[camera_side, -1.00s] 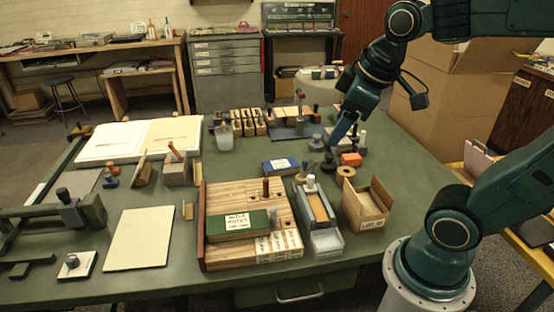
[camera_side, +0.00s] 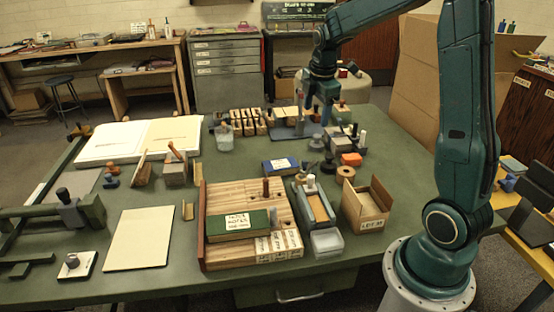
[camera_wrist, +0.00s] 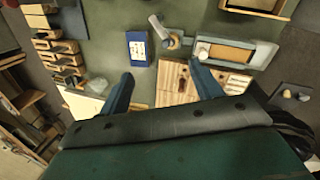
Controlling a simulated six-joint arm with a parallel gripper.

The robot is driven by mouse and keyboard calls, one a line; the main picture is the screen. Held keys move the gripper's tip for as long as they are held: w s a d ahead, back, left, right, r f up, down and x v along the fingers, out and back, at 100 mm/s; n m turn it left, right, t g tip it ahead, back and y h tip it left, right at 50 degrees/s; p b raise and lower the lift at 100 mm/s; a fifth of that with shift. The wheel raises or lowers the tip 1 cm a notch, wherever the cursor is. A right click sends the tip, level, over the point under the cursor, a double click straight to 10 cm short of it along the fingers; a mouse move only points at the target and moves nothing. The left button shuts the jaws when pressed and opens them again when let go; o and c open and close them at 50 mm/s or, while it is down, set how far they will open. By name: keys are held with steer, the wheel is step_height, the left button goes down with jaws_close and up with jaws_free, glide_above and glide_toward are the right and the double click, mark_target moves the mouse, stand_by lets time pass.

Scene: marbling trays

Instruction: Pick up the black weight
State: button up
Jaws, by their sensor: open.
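Two dark, round, weight-like pieces sit on the green table right of centre in the side view: a small black one with a knob (camera_side: 316,142) and a black one (camera_side: 329,163) nearer the camera. I cannot tell which is the black weight. My gripper (camera_side: 317,115) hangs above the back part of the table, pointing down, behind and above these pieces. In the wrist view, my gripper (camera_wrist: 164,84) has its two blue fingers wide apart with nothing between them. I cannot make out a black weight clearly in the wrist view.
Wooden racks (camera_side: 248,122) stand behind. Green table (camera_side: 395,140) is bare at the right.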

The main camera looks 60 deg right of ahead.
mark_target(329, 155)
steer(key=shift+w+d+f+n+g, duration=0.2)
steer(key=shift+d+f+n, duration=0.7)
steer(key=shift+d+f, duration=2.05)
steer(key=shift+d+f+n+g, duration=0.4)
steer(key=shift+d+f+n, duration=1)
steer(key=shift+f, duration=2.55)
steer(key=shift+w+d+f+n+g, duration=0.1)
steer(key=shift+d+f+n+g, duration=0.25)
steer(key=shift+d+f, duration=2.8)
steer(key=shift+a+f, duration=0.3)
steer(key=shift+f, duration=0.1)
steer(key=shift+d+f, duration=0.2)
steer(key=shift+f, duration=1.05)
steer(key=shift+d+f, duration=0.15)
steer(key=shift+f, duration=1.05)
steer(key=c, duration=1.2)
steer(key=shift+r, duration=0.2)
